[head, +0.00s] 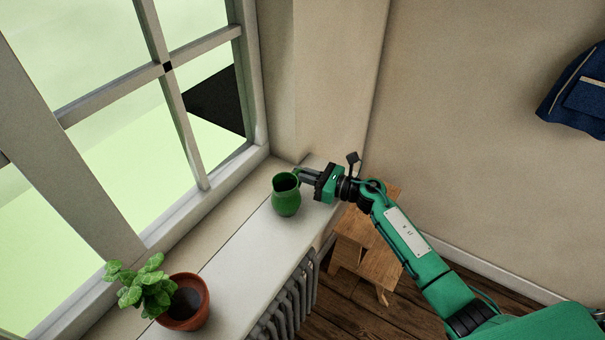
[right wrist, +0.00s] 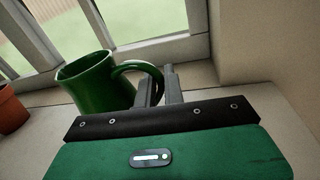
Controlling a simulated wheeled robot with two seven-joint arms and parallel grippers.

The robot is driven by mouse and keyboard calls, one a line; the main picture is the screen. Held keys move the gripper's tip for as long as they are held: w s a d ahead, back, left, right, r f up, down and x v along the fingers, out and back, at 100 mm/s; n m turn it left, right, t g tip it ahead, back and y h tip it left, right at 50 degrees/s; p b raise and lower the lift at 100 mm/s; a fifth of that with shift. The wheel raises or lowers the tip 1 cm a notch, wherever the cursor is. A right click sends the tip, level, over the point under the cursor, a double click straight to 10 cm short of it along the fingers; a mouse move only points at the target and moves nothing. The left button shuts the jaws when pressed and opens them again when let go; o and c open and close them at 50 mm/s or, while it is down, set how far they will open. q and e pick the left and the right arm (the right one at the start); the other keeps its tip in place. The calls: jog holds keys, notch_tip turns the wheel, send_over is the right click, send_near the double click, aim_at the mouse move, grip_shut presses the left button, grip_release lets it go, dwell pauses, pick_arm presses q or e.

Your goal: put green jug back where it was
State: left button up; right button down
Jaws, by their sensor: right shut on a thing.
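The green jug (head: 286,197) is upright at the far end of the white windowsill (head: 246,238), with its handle towards the right. It also shows in the right wrist view (right wrist: 98,84), left of the fingers. My right gripper (head: 301,174) reaches in from the right and is shut on the jug's handle. In the right wrist view the fingers (right wrist: 160,88) close on the handle's outer side. I cannot tell for sure whether the jug's base touches the sill. My left gripper is not in view.
A potted plant in a terracotta pot (head: 184,302) stands on the near part of the sill. The window (head: 140,110) is on the left. A radiator (head: 287,305) is below the sill, and a wooden stool (head: 362,250) stands under my right arm. The sill between pot and jug is clear.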

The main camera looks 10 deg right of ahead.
jog(key=c, duration=1.5)
grip_release()
jog(key=shift+r+p, duration=0.2)
jog(key=shift+p, duration=0.2)
jog(key=b+v, duration=0.1)
jog(key=v, duration=0.2)
jog(key=b+v, duration=0.2)
jog(key=v, duration=0.2)
jog(key=b+v, duration=0.1)
jog(key=v, duration=0.2)
jog(key=shift+s+d+f+b, duration=0.2)
jog(key=shift+f+b, duration=0.1)
jog(key=shift+b, duration=0.05)
jog(key=shift+s+d+r, duration=0.25)
jog(key=shift+s+d, duration=0.2)
jog(key=shift+d, duration=0.15)
